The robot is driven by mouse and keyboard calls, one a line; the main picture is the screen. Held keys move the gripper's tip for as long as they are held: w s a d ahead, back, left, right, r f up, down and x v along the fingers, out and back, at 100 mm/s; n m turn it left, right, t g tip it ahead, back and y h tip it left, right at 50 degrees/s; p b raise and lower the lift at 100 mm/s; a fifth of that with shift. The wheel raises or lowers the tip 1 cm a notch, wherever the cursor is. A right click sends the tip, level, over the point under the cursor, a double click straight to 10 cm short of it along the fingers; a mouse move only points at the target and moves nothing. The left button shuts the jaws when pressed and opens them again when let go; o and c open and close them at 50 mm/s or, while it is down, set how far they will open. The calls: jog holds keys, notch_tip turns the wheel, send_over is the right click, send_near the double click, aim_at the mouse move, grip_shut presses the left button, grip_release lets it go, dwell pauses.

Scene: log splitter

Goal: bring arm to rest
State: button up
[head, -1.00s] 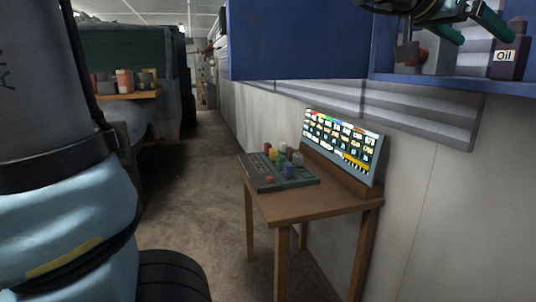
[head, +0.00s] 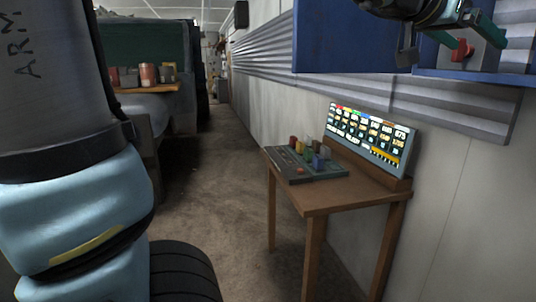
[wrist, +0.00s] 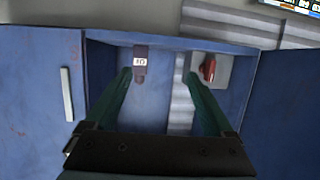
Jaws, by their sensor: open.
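My arm's gripper (head: 452,46) is at the top right of the head view, in front of the blue cabinet (head: 340,38). In the wrist view my gripper (wrist: 157,77) has its two green fingers spread wide, with nothing between them. The open cabinet (wrist: 40,85) lies beyond the fingers. A dark oil bottle (wrist: 140,62), its label upside down in this view, shows by the left fingertip. A red switch or handle (wrist: 208,69) on a grey plate shows by the right fingertip. The red part also shows in the head view (head: 462,50).
A wooden table (head: 325,197) stands by the wall with a control box (head: 305,165) bearing colored knobs and a lit panel (head: 370,133). A shelf with cans (head: 150,88) is at the back left. The floor aisle (head: 215,170) between is clear.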

jog(key=w+a+f+n+t+y, duration=0.2)
jog(key=w+a+f+n+y, duration=0.25)
jog(key=w+a+f, duration=0.5)
jog(key=w+a+f+n+t+y, duration=0.25)
jog(key=w+a+f+y, duration=0.3)
jog(key=a+f, duration=0.55)
jog(key=s+a+f+n+g+y, duration=0.1)
jog(key=s+a+f+n+g, duration=0.2)
jog(key=a+f, duration=0.5)
jog(key=s+a+f+n+g+y, duration=0.2)
jog(key=s+a+f+g, duration=0.2)
jog(key=s+a+f, duration=0.4)
jog(key=a, duration=0.4)
jog(key=shift+s+f+n+g+y, duration=0.25)
jog(key=shift+s+n+g+y, duration=0.05)
jog(key=shift+n+g, duration=0.1)
jog(key=shift+s+f, duration=0.1)
jog(key=shift+s, duration=0.1)
jog(key=shift+c, duration=0.3)
